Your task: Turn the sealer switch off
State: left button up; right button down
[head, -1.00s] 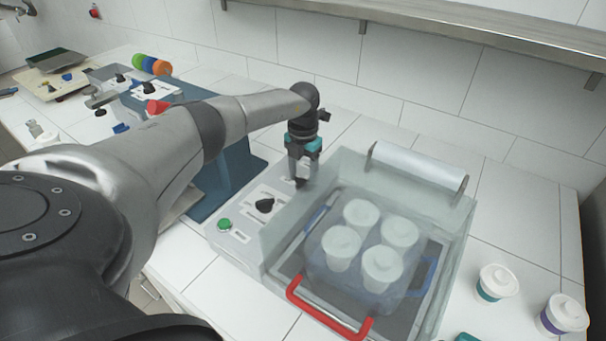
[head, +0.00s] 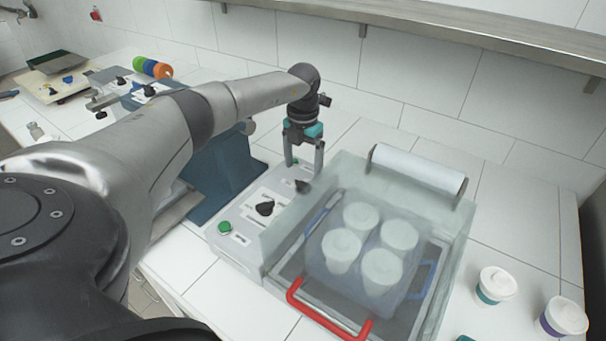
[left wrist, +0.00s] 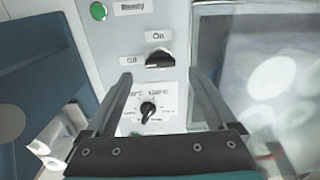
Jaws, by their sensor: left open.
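My left gripper (head: 303,167) is open and empty above the far end of the panel, pointing down. In the left wrist view its fingers (left wrist: 161,76) are spread, with the switch just beyond the tips and a dial (left wrist: 148,109) between the fingers. My right gripper is out of view.
The sealer's clear cover (head: 352,172) with a red handle (head: 330,308) stands right of the panel, over several lidded cups. A film roll (head: 418,169) lies behind it. Two cups (head: 497,285) stand at right. A blue machine (head: 222,175) is close at left.

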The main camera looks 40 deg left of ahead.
aim_at(303, 182)
pick_arm(q)
notch_tip(303, 182, up, 11)
jog(key=shift+f, duration=0.2)
dwell(0.5)
